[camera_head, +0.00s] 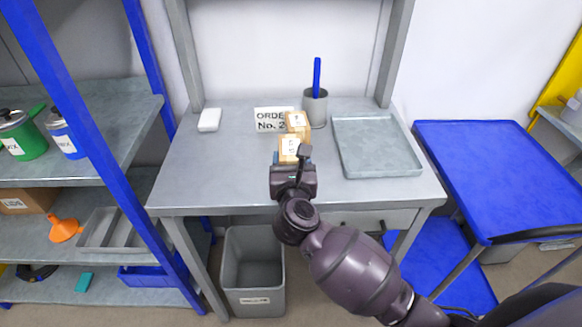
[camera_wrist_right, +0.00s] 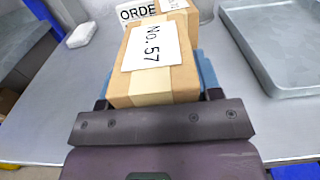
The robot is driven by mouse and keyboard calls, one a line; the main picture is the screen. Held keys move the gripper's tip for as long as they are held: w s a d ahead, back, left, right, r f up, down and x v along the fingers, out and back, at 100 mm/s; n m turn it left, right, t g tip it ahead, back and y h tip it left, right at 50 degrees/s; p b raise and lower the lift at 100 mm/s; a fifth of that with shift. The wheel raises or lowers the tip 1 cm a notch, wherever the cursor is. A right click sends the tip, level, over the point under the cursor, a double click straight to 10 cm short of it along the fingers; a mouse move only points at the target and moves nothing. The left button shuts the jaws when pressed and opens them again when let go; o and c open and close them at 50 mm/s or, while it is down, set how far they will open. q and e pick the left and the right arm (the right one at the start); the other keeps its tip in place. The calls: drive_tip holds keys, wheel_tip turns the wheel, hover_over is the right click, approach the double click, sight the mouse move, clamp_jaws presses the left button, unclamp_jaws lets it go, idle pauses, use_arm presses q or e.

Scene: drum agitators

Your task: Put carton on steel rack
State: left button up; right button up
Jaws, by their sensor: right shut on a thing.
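A small brown carton (camera_head: 287,147) with a white label stands on the grey table, at the tip of my right gripper (camera_head: 291,161). My right gripper is shut on this carton, one finger on each side. In the right wrist view the carton (camera_wrist_right: 157,70) shows a label reading "No. 57". I cannot tell whether it touches the table. A second brown carton (camera_head: 297,121) stands just behind it. The steel rack (camera_head: 70,167), with grey shelves and blue posts, is at the left. My left gripper is not in view.
An order card (camera_head: 269,114), a grey cup (camera_head: 315,108) with a blue pen, a grey tray (camera_head: 376,174) and a white block (camera_head: 209,120) are on the table. Green and blue-labelled cans, an orange funnel (camera_head: 64,229) and bins occupy the rack. A grey bin (camera_head: 252,270) stands below.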

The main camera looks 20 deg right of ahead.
drive_tip(key=shift+f, duration=0.9)
drive_tip(key=shift+f, duration=0.1)
drive_tip(key=shift+f, duration=0.15)
drive_tip(key=o, duration=1)
